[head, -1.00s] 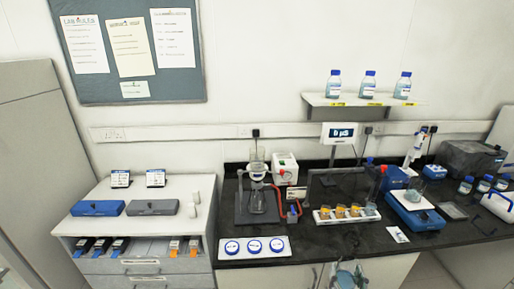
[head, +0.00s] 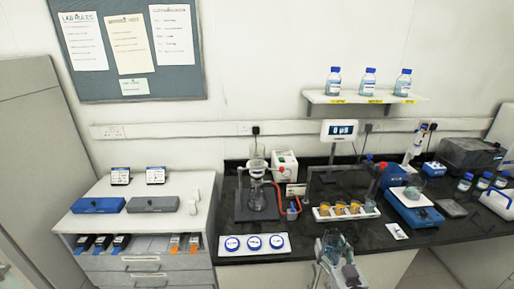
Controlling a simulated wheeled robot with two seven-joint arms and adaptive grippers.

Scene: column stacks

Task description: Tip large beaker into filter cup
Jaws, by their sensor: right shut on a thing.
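My right gripper (head: 338,262) is at the bottom of the head view, in front of the black bench. It is shut on a clear glass beaker (head: 331,243), which looks like the large beaker; the fingers partly hide it, and I cannot tell its tilt or how full it is. The filter cup (head: 257,165) is the clear cup on top of the glass flask (head: 257,199), by the stand at the left end of the bench. The held beaker is to the right of the cup, nearer to me and apart from it. My left gripper does not show.
A white rack of small amber-filled vessels (head: 346,213) stands beyond the held beaker. A white tray with three blue-rimmed discs (head: 253,245) lies at the front edge. Red tubing (head: 277,194) is beside the flask. A blue balance (head: 412,214) stands to the right.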

